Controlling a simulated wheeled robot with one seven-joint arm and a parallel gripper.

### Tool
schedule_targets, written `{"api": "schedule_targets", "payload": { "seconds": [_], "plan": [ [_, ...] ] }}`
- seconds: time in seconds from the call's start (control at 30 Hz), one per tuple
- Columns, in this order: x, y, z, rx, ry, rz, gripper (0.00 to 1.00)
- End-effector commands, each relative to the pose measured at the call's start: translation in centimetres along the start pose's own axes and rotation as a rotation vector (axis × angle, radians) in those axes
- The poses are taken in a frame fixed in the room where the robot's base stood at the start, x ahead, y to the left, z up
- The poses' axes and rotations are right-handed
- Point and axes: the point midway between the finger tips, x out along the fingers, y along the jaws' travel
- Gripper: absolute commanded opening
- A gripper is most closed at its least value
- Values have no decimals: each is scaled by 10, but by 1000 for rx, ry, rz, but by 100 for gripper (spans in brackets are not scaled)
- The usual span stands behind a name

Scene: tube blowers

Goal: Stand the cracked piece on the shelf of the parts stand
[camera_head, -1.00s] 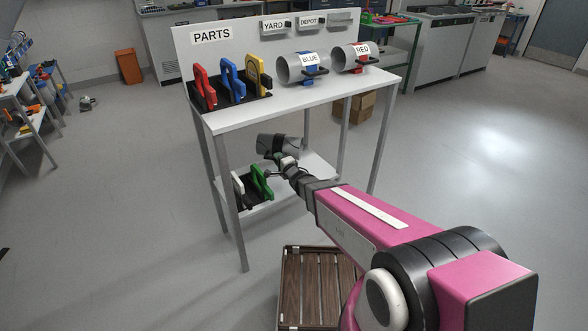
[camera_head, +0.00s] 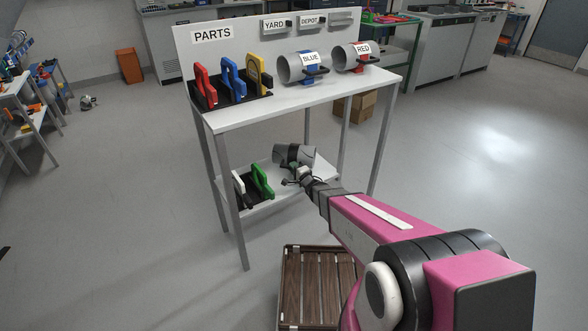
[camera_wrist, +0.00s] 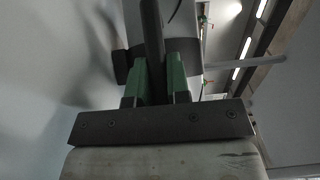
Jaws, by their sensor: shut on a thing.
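The cracked piece (camera_head: 293,154) is a grey tube section with a black band, with a dark crack line on its side. It is at the lower shelf (camera_head: 278,196) of the parts stand (camera_head: 241,117). My gripper (camera_head: 301,175) is shut on a dark handle-like part of it. In the wrist view the green-padded fingers of my gripper (camera_wrist: 160,82) close on a dark bar (camera_wrist: 153,45).
A green part (camera_head: 262,181) and a white part (camera_head: 240,187) stand in a black rack at the shelf's left. The stand's top holds tubes labelled BLUE (camera_head: 300,67) and RED (camera_head: 352,56). A slatted wooden crate (camera_head: 318,285) stands on the floor in front.

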Motion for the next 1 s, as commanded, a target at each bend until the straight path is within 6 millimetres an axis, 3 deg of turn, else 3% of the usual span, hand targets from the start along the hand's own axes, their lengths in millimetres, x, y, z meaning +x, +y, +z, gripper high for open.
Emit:
{"api": "schedule_targets", "payload": {
  "seconds": [0.27,0.3,0.37,0.4,0.73,1.0],
  "plan": [
    [0,1,0,0,0,-2,0],
    [0,2,0,0,0,0,20],
    [0,2,0,0,0,0,40],
    [0,2,0,0,0,0,42],
    [-1,-2,0,0,0,0,42],
    [-45,-2,1,1,2,2,42]
  ]
}}
